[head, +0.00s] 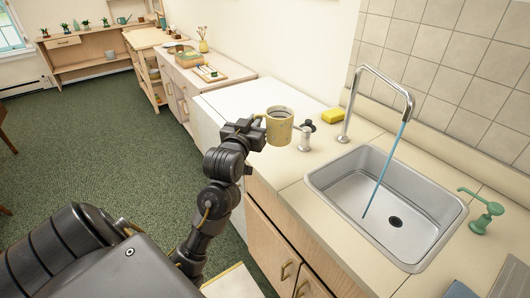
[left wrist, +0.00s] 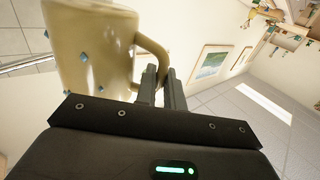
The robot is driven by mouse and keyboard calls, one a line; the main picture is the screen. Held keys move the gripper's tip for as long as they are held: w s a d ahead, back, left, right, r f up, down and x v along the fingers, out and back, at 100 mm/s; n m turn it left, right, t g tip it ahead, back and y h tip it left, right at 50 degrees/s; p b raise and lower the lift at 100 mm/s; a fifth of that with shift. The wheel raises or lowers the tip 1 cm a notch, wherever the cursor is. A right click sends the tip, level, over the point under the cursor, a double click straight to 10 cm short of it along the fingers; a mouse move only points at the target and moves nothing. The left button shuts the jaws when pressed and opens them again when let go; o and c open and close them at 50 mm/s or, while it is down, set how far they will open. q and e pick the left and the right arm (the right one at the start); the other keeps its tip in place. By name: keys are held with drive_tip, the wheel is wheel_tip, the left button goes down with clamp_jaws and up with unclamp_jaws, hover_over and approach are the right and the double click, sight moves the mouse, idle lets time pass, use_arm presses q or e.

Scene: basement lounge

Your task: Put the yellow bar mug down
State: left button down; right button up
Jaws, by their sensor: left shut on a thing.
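The yellow bar mug (head: 279,127) is tan-yellow and looks upright in the head view, over the counter left of the sink. I cannot tell whether its base touches the counter. My left gripper (head: 258,124) is shut on the mug's handle from the left side. In the left wrist view the mug (left wrist: 88,50) fills the upper left, with small blue marks on its side, and the gripper fingers (left wrist: 160,85) close on its handle. My right gripper is in neither view.
The steel sink (head: 333,200) has water running from a tall faucet (head: 348,105). A dispenser (head: 305,138) stands just right of the mug, with a yellow sponge (head: 332,115) behind. A green pump (head: 482,212) stands right of the sink. The white countertop (head: 232,98) behind the mug is clear.

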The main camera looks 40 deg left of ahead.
use_arm(q)
drive_tip(key=shift+w+a+r, duration=0.1)
drive_tip(key=shift+a, duration=0.2)
drive_tip(key=w+a+f, duration=0.2)
drive_tip(key=a+f, duration=0.1)
drive_tip(key=w+a+f+p, duration=0.1)
drive_tip(key=w+a+f, duration=0.2)
drive_tip(key=a, duration=0.1)
drive_tip(key=w+a+f+p, duration=0.1)
drive_tip(key=w+a+f, duration=0.2)
drive_tip(key=shift+a+f, duration=0.15)
drive_tip(key=shift+a, duration=0.15)
drive_tip(key=shift+a+f, duration=0.1)
drive_tip(key=shift+f, duration=0.05)
wheel_tip(320, 180, down, 3)
drive_tip(key=shift+a+f+p, duration=0.15)
drive_tip(key=shift+f+p, duration=0.05)
drive_tip(key=shift+p, duration=0.4)
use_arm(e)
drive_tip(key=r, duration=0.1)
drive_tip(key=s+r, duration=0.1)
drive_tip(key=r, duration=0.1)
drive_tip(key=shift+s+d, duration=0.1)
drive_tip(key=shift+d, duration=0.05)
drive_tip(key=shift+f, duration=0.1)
